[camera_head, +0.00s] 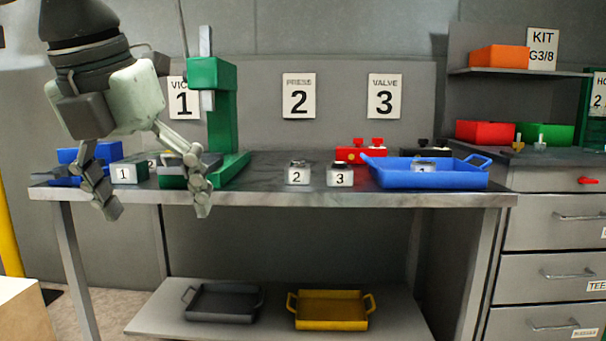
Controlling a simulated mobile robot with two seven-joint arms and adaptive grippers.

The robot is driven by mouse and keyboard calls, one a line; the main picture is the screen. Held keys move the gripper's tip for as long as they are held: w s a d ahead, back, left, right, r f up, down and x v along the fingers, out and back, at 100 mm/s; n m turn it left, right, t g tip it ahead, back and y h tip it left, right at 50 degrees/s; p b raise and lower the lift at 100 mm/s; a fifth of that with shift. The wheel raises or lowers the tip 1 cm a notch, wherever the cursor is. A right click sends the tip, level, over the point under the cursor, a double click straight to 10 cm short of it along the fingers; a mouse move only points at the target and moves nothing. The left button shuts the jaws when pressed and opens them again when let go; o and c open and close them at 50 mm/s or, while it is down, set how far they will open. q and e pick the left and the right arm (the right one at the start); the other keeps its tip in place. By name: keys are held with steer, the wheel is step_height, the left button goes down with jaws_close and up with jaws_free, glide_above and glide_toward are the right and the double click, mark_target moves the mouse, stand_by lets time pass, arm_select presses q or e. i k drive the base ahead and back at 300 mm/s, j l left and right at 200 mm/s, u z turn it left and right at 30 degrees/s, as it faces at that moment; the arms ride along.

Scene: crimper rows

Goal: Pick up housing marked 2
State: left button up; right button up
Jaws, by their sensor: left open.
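A small grey block with a white label 2 (297,174) stands upright on the grey workbench (260,192), near its front edge and the middle. I cannot tell for sure that this is the housing. A similar block marked 3 (340,176) stands just to its right. My left gripper (154,202) is open, its fingers spread and pointing down at the bench's front left. It appears empty and is well left of the block marked 2. My right gripper is not in view.
A green press (214,120) stands right of my left gripper. A blue tray (432,181) holding a labelled block is at the bench's right, before a red valve block (350,155). A grey tray (222,303) and yellow tray (331,311) sit on the lower shelf.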

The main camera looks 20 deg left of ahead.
mark_target(293, 175)
steer(key=i, duration=1.75)
